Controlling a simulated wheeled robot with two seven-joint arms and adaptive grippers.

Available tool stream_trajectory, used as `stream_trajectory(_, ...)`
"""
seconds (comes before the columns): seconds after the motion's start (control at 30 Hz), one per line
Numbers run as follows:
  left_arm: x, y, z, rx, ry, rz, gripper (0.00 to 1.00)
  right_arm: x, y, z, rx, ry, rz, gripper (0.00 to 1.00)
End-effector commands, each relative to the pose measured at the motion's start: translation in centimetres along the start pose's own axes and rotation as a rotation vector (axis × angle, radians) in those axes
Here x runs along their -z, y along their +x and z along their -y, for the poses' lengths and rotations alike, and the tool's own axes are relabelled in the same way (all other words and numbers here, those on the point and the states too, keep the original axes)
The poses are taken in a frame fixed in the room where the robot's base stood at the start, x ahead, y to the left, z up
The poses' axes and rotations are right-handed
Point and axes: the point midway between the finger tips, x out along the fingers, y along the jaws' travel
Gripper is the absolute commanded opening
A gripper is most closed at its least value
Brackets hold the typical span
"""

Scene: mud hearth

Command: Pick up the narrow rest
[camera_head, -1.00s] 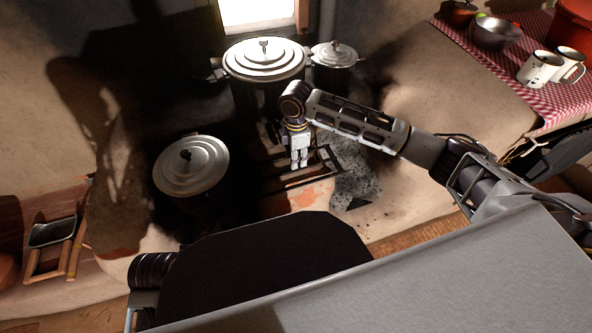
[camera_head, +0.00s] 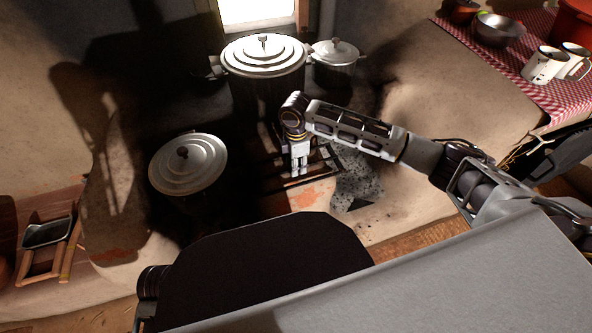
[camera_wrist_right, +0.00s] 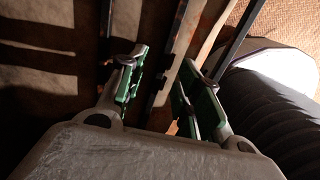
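The narrow rest appears to be the dark, thin-barred metal frame (camera_head: 318,178) lying low on the hearth; shadow hides much of its outline. My right gripper (camera_head: 298,171) points down over it from above. In the right wrist view, the two green-padded fingers (camera_wrist_right: 160,87) stand apart, and a dark, rust-patched bar (camera_wrist_right: 172,50) runs through the gap between them. I cannot tell whether either finger touches it. My left gripper is out of view.
A lidded pot (camera_head: 188,163) stands left of the gripper. A large lidded pot (camera_head: 263,58) and a smaller one (camera_head: 336,57) stand behind it. Grey ash (camera_head: 355,185) lies to the right. Mugs (camera_head: 545,64) and a bowl (camera_head: 496,30) stand on a checked cloth at far right.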

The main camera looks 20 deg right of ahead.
Motion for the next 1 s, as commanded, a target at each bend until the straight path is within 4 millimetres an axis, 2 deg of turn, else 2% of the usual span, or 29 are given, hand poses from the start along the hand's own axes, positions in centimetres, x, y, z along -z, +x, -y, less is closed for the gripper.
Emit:
stream_trajectory(0.5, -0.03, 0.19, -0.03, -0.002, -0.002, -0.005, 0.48, 0.01, 0.17, -0.01, -0.001, 0.000, 0.000, 0.34)
stream_trajectory(0.53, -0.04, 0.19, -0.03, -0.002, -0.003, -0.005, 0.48, 0.01, 0.17, -0.02, -0.001, 0.000, 0.000, 0.33)
stream_trajectory(0.8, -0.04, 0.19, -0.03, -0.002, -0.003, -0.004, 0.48, 0.01, 0.16, -0.02, -0.001, 0.000, 0.000, 0.00)
stream_trajectory(1.0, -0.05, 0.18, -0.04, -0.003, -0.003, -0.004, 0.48, 0.01, 0.16, -0.02, -0.001, 0.000, 0.000, 0.00)
